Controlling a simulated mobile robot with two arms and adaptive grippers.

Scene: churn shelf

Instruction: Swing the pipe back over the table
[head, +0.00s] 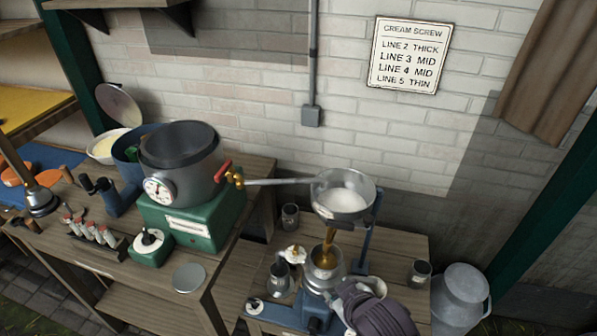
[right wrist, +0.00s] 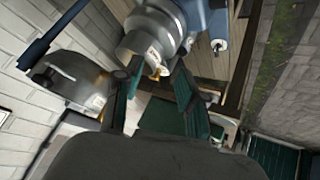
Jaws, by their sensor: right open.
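A thin grey pipe (head: 280,182) runs level to the right from a brass tap (head: 236,178) with a red lever (head: 222,171), beside the grey pot (head: 180,150). Its right end meets the rim of a metal bowl (head: 343,208) holding something white. A brass spout (head: 326,252) hangs below the bowl over a metal cup. My right gripper (head: 350,292) is low in front of that cup, apart from the pipe. In the right wrist view its dark green fingers (right wrist: 155,85) are spread, with a metal cylinder (right wrist: 150,40) beyond them. My left gripper does not show.
The pot stands on a green scale base (head: 195,222) on the left wooden table (head: 200,300). The bowl's blue post (head: 368,235) rises near the gripper. A brick wall stands behind.

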